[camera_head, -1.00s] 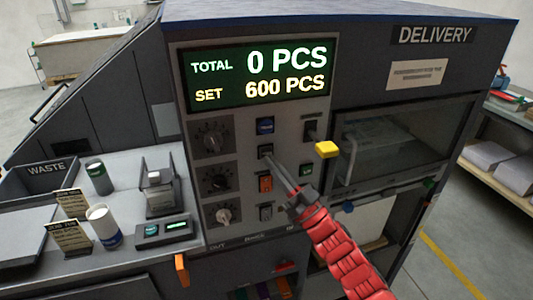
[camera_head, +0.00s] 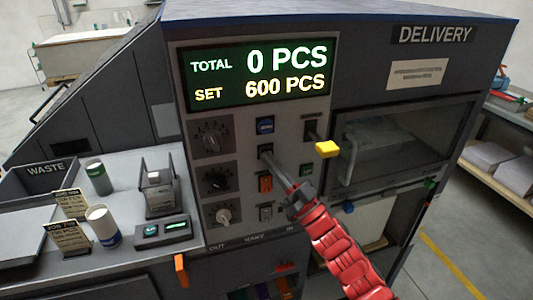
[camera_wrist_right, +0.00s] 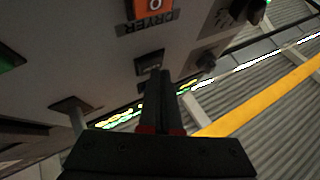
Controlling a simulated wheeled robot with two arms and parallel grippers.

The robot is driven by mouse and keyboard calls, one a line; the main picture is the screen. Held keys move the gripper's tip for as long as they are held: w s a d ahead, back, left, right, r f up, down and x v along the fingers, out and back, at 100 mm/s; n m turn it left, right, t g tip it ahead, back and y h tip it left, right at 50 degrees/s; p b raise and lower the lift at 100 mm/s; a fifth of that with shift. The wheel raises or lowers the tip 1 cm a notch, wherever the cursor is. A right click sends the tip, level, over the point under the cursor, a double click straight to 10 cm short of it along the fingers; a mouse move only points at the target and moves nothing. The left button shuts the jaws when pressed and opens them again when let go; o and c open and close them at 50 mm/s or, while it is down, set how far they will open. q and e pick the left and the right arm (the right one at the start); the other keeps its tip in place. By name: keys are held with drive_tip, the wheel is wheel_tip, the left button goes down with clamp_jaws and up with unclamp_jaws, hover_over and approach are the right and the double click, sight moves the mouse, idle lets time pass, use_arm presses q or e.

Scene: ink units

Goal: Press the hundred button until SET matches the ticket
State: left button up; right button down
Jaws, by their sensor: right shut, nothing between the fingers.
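The display (camera_head: 258,77) reads TOTAL 0 PCS and SET 600 PCS. My right gripper (camera_head: 270,159) is shut and empty, its tip at a small dark button (camera_head: 265,149) below a blue button (camera_head: 265,125). In the right wrist view the shut fingers (camera_wrist_right: 158,76) point at the dark button (camera_wrist_right: 148,61); I cannot tell whether they touch it. The button's label is not readable. Two job ticket cards (camera_head: 68,239) stand at the left; their small print is too small to read. My left gripper is not in view.
An orange switch (camera_head: 265,184) sits below the dark button, with knobs (camera_head: 211,137) to its left.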

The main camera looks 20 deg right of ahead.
drive_tip(key=shift+w, duration=0.25)
drive_tip(key=shift+s, duration=0.1)
idle(0.4)
drive_tip(key=shift+s+p, duration=0.45)
drive_tip(key=shift+s, duration=0.35)
drive_tip(key=s+p, duration=0.3)
drive_tip(key=s, duration=0.2)
drive_tip(key=shift+d, duration=0.1)
